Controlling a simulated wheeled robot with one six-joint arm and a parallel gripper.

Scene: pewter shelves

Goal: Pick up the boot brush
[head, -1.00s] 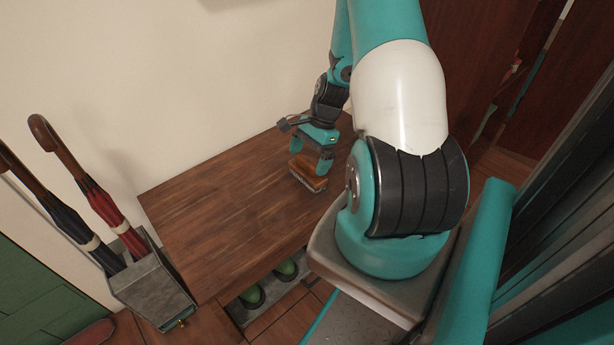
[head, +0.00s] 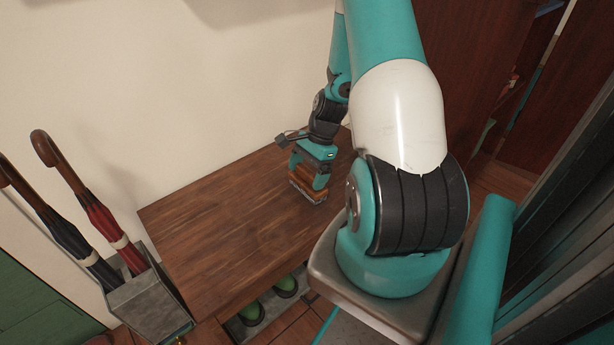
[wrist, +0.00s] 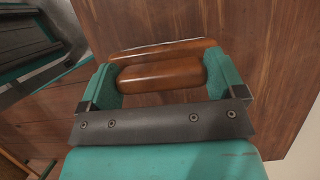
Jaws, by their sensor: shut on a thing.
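The boot brush (head: 307,188) has a brown wooden body with a paler bristle edge below, and is at the right part of the wooden bench top. My gripper (head: 310,176) is shut on it from above, one finger on each side. In the wrist view the brush's orange-brown wood (wrist: 160,74) lies between the two teal fingers of my gripper (wrist: 162,80). The brush appears roughly level. I cannot tell whether its underside touches the bench or hangs just above it.
The wooden bench (head: 220,215) is clear to the left of the brush. A grey metal stand (head: 150,305) with two umbrellas (head: 100,225) is at its left end. Green boots (head: 252,313) sit below the front edge. A pale wall (head: 220,80) rises close behind.

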